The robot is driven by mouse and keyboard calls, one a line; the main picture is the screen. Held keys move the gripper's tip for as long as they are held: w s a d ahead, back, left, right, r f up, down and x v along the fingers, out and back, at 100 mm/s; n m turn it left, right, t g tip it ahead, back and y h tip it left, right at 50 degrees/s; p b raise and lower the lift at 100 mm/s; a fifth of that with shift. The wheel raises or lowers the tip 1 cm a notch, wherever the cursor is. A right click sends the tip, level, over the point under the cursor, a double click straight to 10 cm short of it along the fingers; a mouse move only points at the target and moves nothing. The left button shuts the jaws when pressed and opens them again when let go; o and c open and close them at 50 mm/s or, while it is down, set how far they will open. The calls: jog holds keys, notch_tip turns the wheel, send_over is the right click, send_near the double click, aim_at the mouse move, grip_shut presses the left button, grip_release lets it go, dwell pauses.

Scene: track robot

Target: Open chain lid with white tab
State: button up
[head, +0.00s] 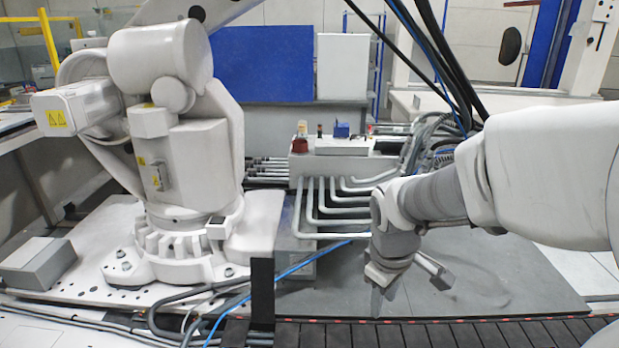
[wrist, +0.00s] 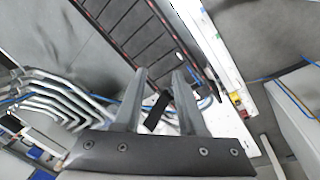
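The dark slatted chain (head: 450,336) runs along the bottom edge in the head view, with small red marks on its far edge. It also shows in the wrist view (wrist: 122,28), running diagonally from the top to beyond my fingertips. My gripper (head: 410,297) points down above the grey plate, behind the chain in the head view. In the wrist view my gripper (wrist: 160,74) is open, with a clear gap and nothing held between the fingers.
A white robot arm (head: 185,150) stands on a base plate at left. Bent grey pipes (head: 330,205) run from a box behind my gripper. A black upright piece (head: 262,300) and a blue cable (head: 290,268) lie left of it. The grey plate (head: 500,270) is mostly clear.

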jog(key=w+a+f+n+g+y+b, duration=0.1)
jog(key=w+a+f+n+y+b, duration=0.15)
jog(key=f, duration=0.85)
jog(key=w+a+f+n+y+b, duration=0.1)
jog(key=w+f+n+b, duration=0.25)
jog(key=f, duration=0.75)
jog(key=w+a+f+n+g+y+b, duration=0.1)
jog(key=w+a+f+n+y+b, duration=0.2)
jog(key=f, duration=0.8)
jog(key=shift+h, duration=0.65)
jog(key=b+x, duration=0.1)
jog(key=x, duration=0.4)
jog(key=w+b+x, duration=0.1)
jog(key=b+x, duration=0.1)
jog(key=x, duration=0.4)
jog(key=b+x, duration=0.1)
jog(key=x, duration=0.5)
jog(key=shift+w+d, duration=0.3)
jog(key=shift+w, duration=0.05)
grip_shut()
